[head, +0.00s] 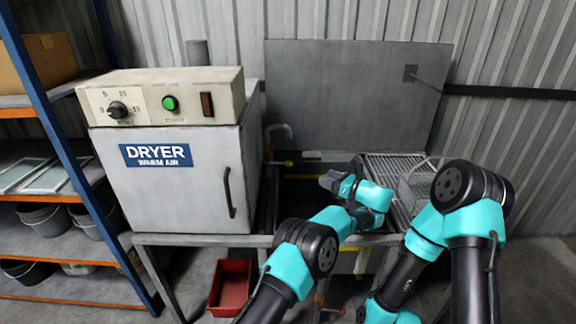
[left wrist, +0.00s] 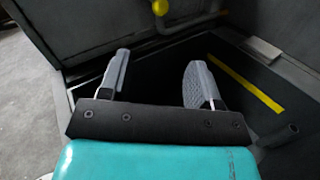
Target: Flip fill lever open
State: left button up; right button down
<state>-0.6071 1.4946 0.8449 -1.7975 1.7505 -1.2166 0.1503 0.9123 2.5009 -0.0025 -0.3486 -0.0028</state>
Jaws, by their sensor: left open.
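A small yellow-ended lever (head: 287,163) shows at the back left of the dark open tank, below a grey curved pipe; I take it for the fill lever. In the left wrist view a yellow knob (left wrist: 159,7) on a bar shows at the top edge, beyond the fingers. My left gripper (head: 328,182) is over the tank, to the right of the lever and apart from it. Its two fingers (left wrist: 158,78) are spread with nothing between them. My right arm stands at the right; its gripper is not visible.
The dryer (head: 180,165) stands left of the tank. A raised grey lid (head: 345,95) is behind it, and a wire rack (head: 390,175) lies at its right. A yellow strip (left wrist: 245,88) marks the tank wall. A red bin (head: 232,288) sits on the floor below.

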aim_at(289, 163)
pick_arm(q)
jog(key=x, duration=1.7)
jog(key=shift+s+f, duration=0.1)
jog(key=shift+c, duration=0.3)
grip_shut()
